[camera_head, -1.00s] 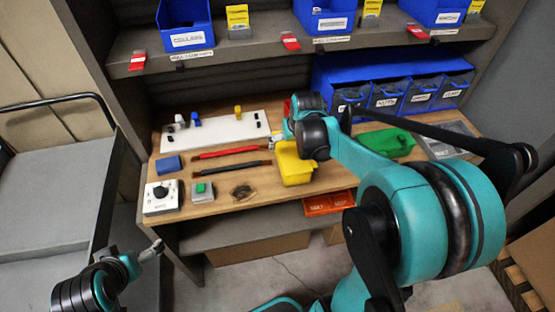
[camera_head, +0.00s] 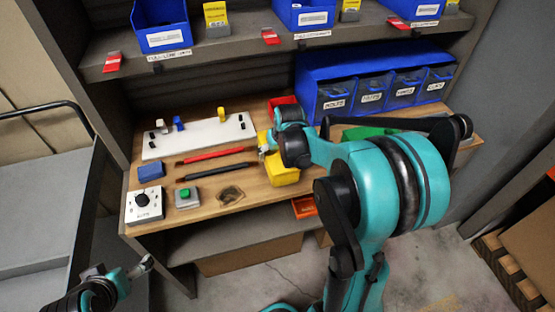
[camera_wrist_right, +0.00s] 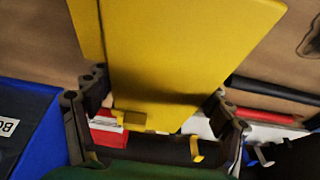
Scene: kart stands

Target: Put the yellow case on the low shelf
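The yellow case (camera_head: 284,174) sits at the front part of the wooden bench top, partly hidden by my right arm. My right gripper (camera_head: 266,146) is at its far left side. In the right wrist view the yellow case (camera_wrist_right: 185,50) fills the upper middle. The fingers of the right gripper (camera_wrist_right: 157,98) stand spread on both sides of its narrower end, but whether they press on it is unclear. The low shelf (camera_head: 235,241) is a grey board under the bench, above cardboard. My left gripper (camera_head: 146,264) is away at lower left, small and apparently empty.
A blue block (camera_head: 151,171), a knob box (camera_head: 145,205), a green-button box (camera_head: 187,197) and red and black tools (camera_head: 222,170) lie left of the case. A green case (camera_head: 365,132) and blue bins (camera_head: 375,92) stand right and behind. An orange-red tray (camera_head: 304,207) hangs at the bench front.

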